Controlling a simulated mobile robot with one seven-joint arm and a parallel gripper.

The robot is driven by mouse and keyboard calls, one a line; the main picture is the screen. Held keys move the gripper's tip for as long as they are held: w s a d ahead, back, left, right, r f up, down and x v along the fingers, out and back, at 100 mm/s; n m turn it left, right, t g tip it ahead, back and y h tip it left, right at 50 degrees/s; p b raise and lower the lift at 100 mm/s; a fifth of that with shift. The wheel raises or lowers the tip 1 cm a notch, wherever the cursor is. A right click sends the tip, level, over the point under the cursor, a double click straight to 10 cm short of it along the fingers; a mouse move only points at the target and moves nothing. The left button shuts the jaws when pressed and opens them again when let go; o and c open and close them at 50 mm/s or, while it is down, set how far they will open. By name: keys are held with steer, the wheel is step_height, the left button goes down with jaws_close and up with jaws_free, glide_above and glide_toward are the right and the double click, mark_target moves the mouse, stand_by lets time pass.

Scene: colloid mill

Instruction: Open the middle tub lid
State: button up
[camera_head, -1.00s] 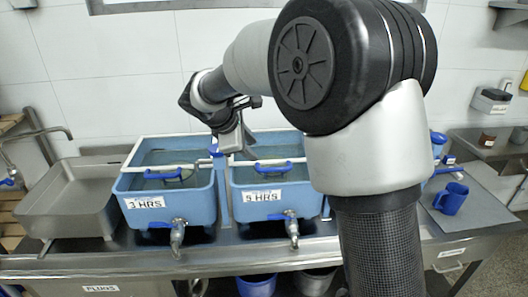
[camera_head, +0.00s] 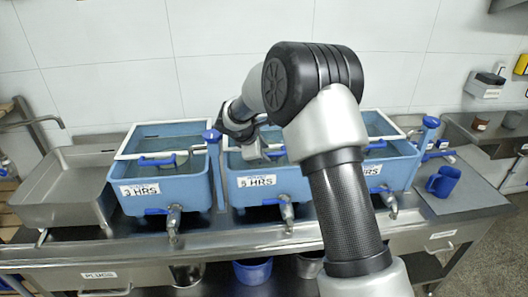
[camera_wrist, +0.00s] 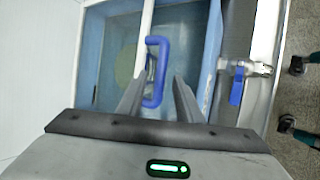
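The middle tub (camera_head: 236,196), blue with a "5 HRS" label, stands on the steel counter. Its lid looks closed and clear with a white edge; my arm hides part of it. The lid's blue handle (camera_head: 277,153) shows beside my gripper (camera_head: 254,152). In the wrist view, the blue handle (camera_wrist: 163,72) is a U-shaped loop beside the lid's white bar (camera_wrist: 147,22). My gripper (camera_wrist: 161,80) is open, its two fingers apart, with the handle between and beyond them. I cannot tell whether a finger touches it.
The "3 HRS" tub (camera_head: 190,185) stands to the left and another labelled tub (camera_head: 397,174) to the right. A steel sink (camera_head: 62,190) is at far left, a blue mug (camera_head: 443,182) at right. Taps stick out at the tub fronts. A wall is close behind.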

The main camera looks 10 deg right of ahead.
steer(key=shift+w+d+f, duration=0.1)
steer(key=shift+c, duration=0.2)
jaws_close()
